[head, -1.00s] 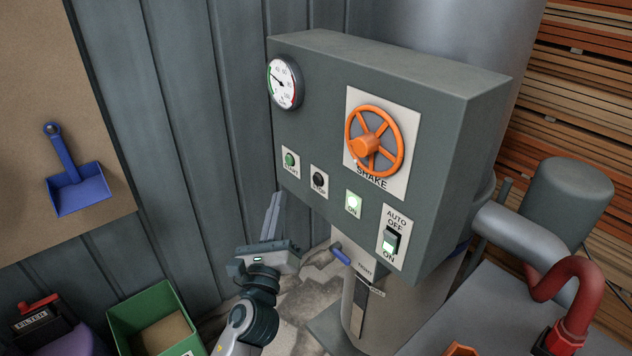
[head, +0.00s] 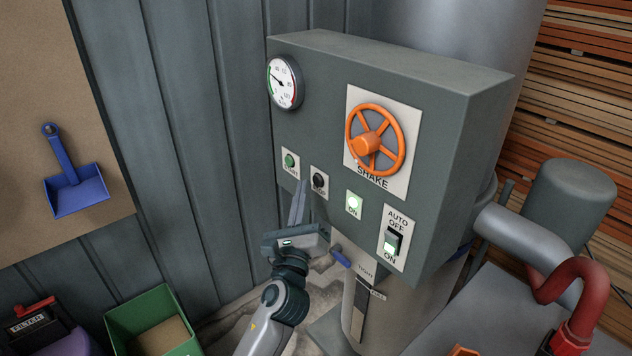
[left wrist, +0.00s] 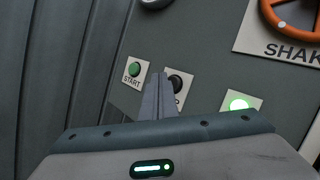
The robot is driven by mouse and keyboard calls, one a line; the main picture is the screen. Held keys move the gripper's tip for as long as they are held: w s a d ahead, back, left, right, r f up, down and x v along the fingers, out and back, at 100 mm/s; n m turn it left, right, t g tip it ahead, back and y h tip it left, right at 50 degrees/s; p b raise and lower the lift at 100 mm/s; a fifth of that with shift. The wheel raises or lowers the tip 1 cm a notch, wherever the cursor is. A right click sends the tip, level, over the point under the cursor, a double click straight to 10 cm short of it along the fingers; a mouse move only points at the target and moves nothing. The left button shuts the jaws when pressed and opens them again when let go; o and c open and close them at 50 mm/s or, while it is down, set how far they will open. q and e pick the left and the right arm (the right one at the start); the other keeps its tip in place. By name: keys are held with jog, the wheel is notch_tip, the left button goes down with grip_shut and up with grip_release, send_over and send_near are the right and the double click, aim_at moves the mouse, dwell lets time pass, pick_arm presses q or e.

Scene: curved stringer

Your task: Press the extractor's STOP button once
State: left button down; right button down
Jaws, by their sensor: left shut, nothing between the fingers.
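The grey extractor control box (head: 330,95) carries a black STOP button (head: 319,180) on a white plate, right of the green START button (head: 290,160). My left gripper (head: 301,184) is shut and empty, its fingertips pointing up at the panel just left of and below the STOP button. In the left wrist view the fingers (left wrist: 158,85) overlap the left part of the STOP plate. The black button (left wrist: 175,82) shows just right of the tips. I cannot tell whether they touch the panel. My right gripper is not in view.
The panel also has a lit green ON lamp (head: 354,202), an AUTO/OFF/ON switch (head: 394,240), an orange SHAKE wheel (head: 375,140) and a gauge (head: 284,83). A blue lever (head: 340,257) sits below the box. A green bin (head: 150,320) stands lower left.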

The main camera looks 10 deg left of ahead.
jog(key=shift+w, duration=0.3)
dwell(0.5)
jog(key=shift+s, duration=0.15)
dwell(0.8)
pick_arm(q)
jog(key=shift+w+d, duration=0.1)
jog(key=shift+w+d, duration=0.2)
jog(key=shift+w, duration=0.05)
jog(key=shift+w+d, duration=0.25)
jog(key=shift+w, duration=0.05)
dwell(1.1)
jog(key=shift+s+a, duration=0.15)
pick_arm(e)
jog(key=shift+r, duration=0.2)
pick_arm(q)
jog(key=shift+s+a+p, duration=0.35)
jog(key=shift+s+p, duration=0.1)
jog(key=shift+s, duration=0.05)
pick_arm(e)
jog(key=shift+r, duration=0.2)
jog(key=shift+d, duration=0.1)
